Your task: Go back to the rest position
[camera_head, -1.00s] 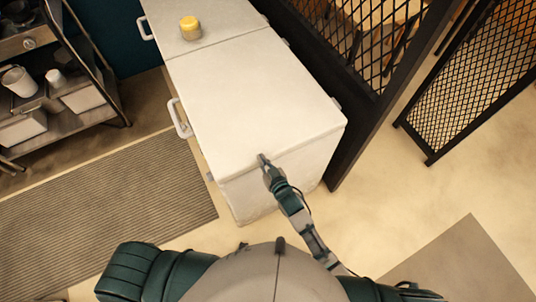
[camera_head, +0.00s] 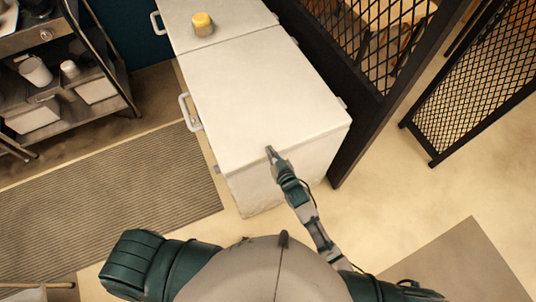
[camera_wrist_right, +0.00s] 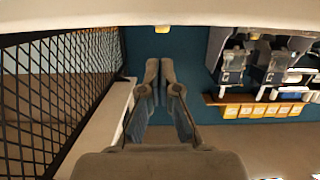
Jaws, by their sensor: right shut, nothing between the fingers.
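My right gripper (camera_head: 271,152) is shut and empty in the head view. Its tip overlaps the front edge of the white chest (camera_head: 265,85); I cannot tell whether it touches. In the right wrist view, the two fingers of the right gripper (camera_wrist_right: 159,65) lie close together with nothing between them. My right forearm runs from the lower right up to the gripper. My left gripper is in neither view; only my green left shoulder shows at the lower left of the head view.
A shelf cart (camera_head: 75,110) with white containers is at the left. A ribbed mat (camera_head: 110,200) lies on the floor. Black mesh panels (camera_head: 470,85) stand at the right. Floor right of the chest is clear.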

